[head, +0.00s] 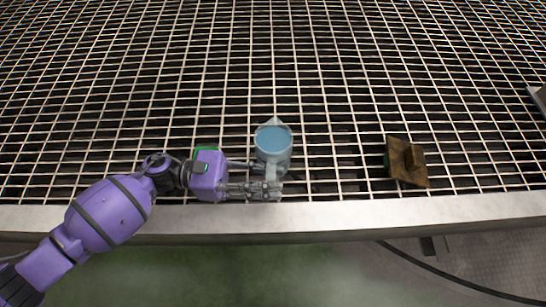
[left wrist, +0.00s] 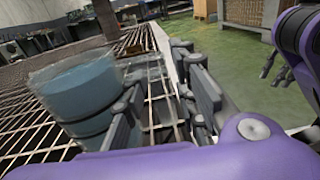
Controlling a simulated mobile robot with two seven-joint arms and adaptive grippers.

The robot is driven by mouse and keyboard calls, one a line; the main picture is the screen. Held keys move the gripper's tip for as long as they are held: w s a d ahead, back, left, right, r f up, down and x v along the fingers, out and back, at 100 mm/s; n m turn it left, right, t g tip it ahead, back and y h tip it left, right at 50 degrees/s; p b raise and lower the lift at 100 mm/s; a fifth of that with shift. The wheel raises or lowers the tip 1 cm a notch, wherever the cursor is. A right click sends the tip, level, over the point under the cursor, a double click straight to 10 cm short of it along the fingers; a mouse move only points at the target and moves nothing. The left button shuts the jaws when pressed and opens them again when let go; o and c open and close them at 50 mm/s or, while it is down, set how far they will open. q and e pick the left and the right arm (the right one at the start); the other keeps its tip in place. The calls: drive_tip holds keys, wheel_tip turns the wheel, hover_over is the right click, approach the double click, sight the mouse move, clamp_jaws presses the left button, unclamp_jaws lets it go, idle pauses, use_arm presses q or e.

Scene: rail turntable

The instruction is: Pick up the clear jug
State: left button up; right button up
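The clear jug (head: 272,143), bluish and see-through with a spout at the far side, stands upright on the metal grating near its front edge. Its handle points towards the front edge. My left gripper (head: 268,190) lies low at the handle side of the jug, fingers pointing right. In the left wrist view the jug (left wrist: 80,92) is left of the left gripper (left wrist: 168,100), whose fingers are apart with grating showing between them. Whether a finger touches the handle is unclear. My right gripper (left wrist: 275,70) hangs at the right of that view, small, its fingers apart and empty.
A brown block-like object (head: 405,162) lies on the grating to the right of the jug. The grating (head: 90,90) is otherwise clear around them. A pale metal edge beam (head: 400,212) runs along the front. A dark cable (head: 450,278) lies on the floor beyond it.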

use_arm(q)
clamp_jaws()
drive_tip(key=shift+r, duration=0.2)
idle(0.4)
